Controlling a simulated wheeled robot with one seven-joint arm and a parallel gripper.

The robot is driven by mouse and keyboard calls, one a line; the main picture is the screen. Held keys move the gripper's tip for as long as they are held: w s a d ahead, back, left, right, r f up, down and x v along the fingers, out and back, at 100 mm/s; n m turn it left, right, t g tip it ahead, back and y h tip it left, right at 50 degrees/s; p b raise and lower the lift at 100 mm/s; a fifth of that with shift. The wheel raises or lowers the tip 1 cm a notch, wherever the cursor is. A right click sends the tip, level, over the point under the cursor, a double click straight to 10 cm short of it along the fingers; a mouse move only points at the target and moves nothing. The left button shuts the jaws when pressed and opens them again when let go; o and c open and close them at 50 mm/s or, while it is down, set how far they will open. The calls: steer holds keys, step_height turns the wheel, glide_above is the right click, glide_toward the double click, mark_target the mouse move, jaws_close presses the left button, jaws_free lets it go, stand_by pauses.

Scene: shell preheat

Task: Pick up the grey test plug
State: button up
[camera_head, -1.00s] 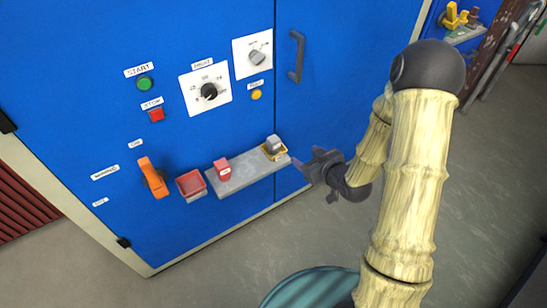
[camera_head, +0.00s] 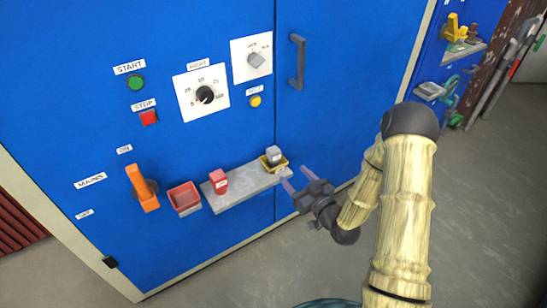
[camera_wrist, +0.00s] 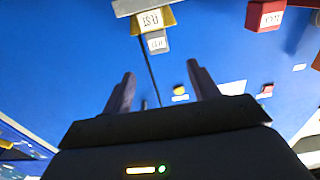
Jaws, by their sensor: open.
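The grey test plug (camera_head: 273,154) stands in a yellow holder (camera_head: 283,165) at the right end of a grey shelf on the blue cabinet. In the wrist view the plug (camera_wrist: 157,42) appears upside down with a label on it, beyond the fingertips, with the yellow holder (camera_wrist: 168,22) above it. My gripper (camera_head: 291,178) is open and empty, just right of and below the holder, apart from the plug. Its two fingers show in the wrist view (camera_wrist: 160,75), with the plug past the gap between them.
A red block (camera_head: 218,182) sits on the grey shelf (camera_head: 240,185), left of the plug. A red bin (camera_head: 184,197) and an orange mains lever (camera_head: 143,188) are further left. A door handle (camera_head: 297,62) rises above. Open floor lies below the cabinet.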

glide_toward(270, 148)
steer(key=x, duration=0.2)
steer(key=f+b+x, duration=0.1)
steer(key=x, duration=0.2)
steer(key=shift+w, duration=0.35)
steer(key=shift+b+x, duration=0.4)
steer(key=shift+x, duration=2.2)
steer(key=shift+d, duration=0.1)
